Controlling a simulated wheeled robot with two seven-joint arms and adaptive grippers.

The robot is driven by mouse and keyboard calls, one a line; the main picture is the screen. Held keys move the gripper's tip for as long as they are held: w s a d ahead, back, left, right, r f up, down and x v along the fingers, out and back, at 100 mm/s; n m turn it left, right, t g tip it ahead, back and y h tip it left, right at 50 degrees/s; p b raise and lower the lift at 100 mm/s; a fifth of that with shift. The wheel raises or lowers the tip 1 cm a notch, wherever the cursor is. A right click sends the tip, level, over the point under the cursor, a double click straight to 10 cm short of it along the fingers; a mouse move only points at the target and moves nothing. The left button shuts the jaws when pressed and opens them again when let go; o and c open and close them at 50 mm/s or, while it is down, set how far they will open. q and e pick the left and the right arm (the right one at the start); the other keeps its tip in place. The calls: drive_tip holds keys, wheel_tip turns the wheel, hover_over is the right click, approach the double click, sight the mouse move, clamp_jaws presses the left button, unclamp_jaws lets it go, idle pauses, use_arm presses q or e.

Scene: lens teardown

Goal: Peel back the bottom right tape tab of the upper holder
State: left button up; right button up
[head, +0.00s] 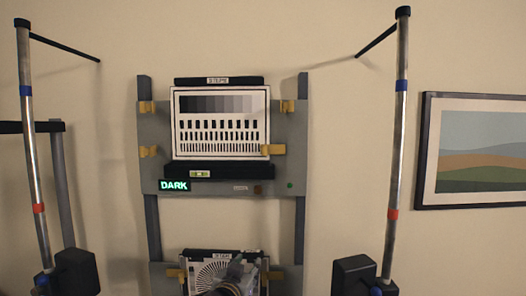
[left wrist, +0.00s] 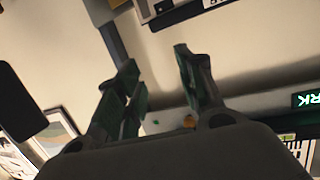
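The upper holder (head: 214,178) carries a white test chart (head: 220,133) on a grey board. The bottom right tape tab (head: 272,149) is yellow and lies across the chart's lower right edge. Yellow tabs at the other corners (head: 287,106) sit at the chart's sides. My left gripper (head: 241,264) is low in the head view, in front of the lower holder, below the tab and apart from it. In the left wrist view its two fingers (left wrist: 158,78) are spread with nothing between them. A small orange patch shows behind the fingers; I cannot tell what it is. My right gripper is not in view.
The lower holder (head: 157,281) bears a chart with a ray pattern, partly hidden by my left gripper. A lit DARK sign (head: 174,186) sits under the upper chart. Tall lamp posts (head: 396,150) stand on both sides. A framed picture (head: 424,150) hangs at right.

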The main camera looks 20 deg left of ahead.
use_arm(q)
wheel_tip(320, 180, up, 13)
drive_tip(key=w+t, duration=0.2)
drive_tip(key=t, duration=0.2)
drive_tip(key=t+h, duration=0.1)
drive_tip(key=t, duration=0.2)
approach(264, 148)
drive_tip(key=v, duration=0.5)
drive_tip(key=shift+w, duration=0.15)
drive_tip(key=shift+p+x, duration=2.35)
drive_tip(key=shift+x, duration=3.55)
drive_tip(key=shift+p+x, duration=0.3)
drive_tip(key=shift+x, duration=0.6)
clamp_jaws()
